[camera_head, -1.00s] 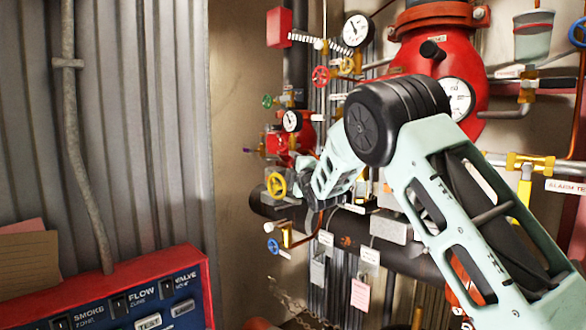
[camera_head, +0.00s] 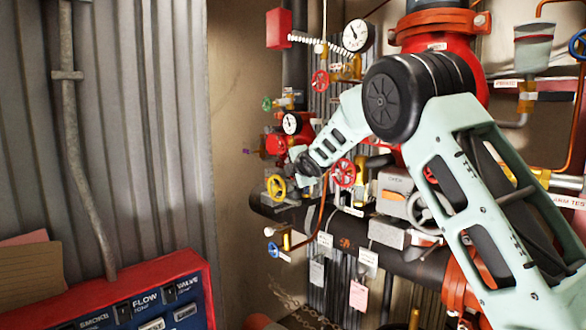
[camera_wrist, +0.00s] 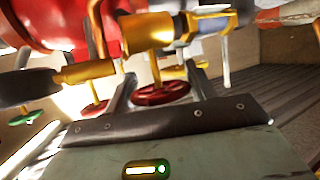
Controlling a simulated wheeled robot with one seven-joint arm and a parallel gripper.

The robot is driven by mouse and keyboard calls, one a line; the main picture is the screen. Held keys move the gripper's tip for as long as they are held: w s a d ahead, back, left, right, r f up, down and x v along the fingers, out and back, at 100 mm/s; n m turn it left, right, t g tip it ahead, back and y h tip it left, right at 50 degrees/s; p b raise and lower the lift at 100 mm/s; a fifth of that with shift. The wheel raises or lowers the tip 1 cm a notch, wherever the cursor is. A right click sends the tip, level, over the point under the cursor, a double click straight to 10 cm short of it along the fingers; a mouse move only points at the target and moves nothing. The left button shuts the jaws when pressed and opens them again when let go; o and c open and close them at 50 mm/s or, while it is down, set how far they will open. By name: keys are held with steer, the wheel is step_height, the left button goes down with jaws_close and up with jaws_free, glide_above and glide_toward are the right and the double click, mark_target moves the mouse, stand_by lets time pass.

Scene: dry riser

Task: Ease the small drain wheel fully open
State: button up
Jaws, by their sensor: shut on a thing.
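A small red handwheel (camera_wrist: 162,94) sits on a brass valve (camera_wrist: 150,32) in the wrist view. My gripper (camera_wrist: 160,77) has one finger on each side of this wheel and is shut on it. In the head view my gripper (camera_head: 301,160) is at the cluster of small valves on the left of the riser. There my own wrist hides its fingertips and the held wheel. How far the wheel is turned cannot be told.
A yellow wheel (camera_head: 276,187) and a blue wheel (camera_head: 273,250) are below my gripper. Another red wheel (camera_head: 344,173) is to its right, and a gauge (camera_head: 291,124) is just above. The red-framed panel (camera_head: 150,300) stands at lower left.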

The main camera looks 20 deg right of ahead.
steer(key=shift+f, duration=0.1)
stand_by(0.4)
steer(key=o, duration=1)
